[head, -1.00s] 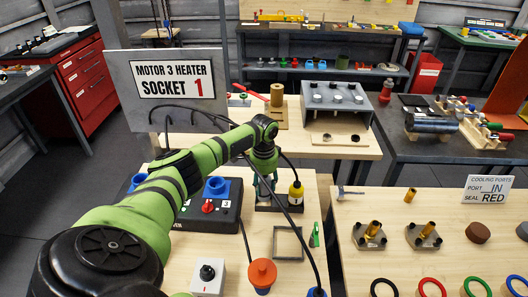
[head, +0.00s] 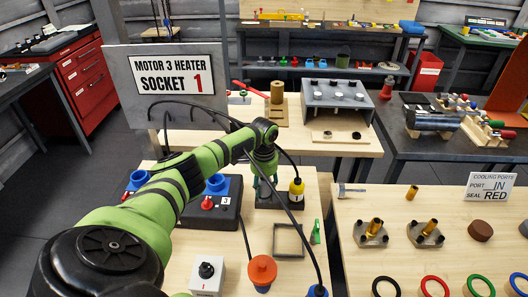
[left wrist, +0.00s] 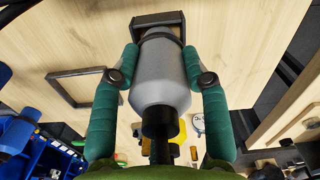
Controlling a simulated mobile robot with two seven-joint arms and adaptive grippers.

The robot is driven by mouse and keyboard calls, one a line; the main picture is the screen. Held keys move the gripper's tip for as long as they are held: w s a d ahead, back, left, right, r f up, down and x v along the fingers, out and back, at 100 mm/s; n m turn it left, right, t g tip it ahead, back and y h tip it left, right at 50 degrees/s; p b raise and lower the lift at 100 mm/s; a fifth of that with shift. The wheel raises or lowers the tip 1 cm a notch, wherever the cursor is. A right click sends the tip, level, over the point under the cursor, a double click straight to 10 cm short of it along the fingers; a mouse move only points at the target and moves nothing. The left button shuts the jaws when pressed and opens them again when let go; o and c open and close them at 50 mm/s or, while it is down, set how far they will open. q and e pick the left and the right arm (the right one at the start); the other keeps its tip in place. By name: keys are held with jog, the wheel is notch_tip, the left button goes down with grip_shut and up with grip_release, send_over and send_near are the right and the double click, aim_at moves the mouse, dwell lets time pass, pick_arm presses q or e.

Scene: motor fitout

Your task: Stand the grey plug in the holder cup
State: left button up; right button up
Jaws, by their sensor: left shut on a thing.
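My left gripper (head: 265,181) is shut on the grey plug (left wrist: 164,75), which fills the middle of the left wrist view between the two teal fingers (left wrist: 163,78). The plug's dark cable end points toward the wrist camera, and a black bracket-like part crosses its far end. In the head view the gripper is over the left part of a black holder block (head: 266,203), beside a yellow plug (head: 296,188) that stands upright there. The arm and fingers mostly hide the grey plug and the cup in the head view. I cannot tell whether the plug touches the cup. My right gripper is not in view.
A dark socket box (head: 225,216) with blue sockets and a red knob stands left of the holder. A square frame (head: 275,241), an orange-capped part (head: 262,270) and a white switch box (head: 208,275) are in front. A black cable runs across this area.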

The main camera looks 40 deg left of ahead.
pick_arm(q)
jog(key=shift+f+b, duration=0.45)
jog(key=shift+f, duration=0.35)
jog(key=o, duration=1.3)
notch_tip(320, 180, up, 12)
jog(key=shift+r, duration=0.1)
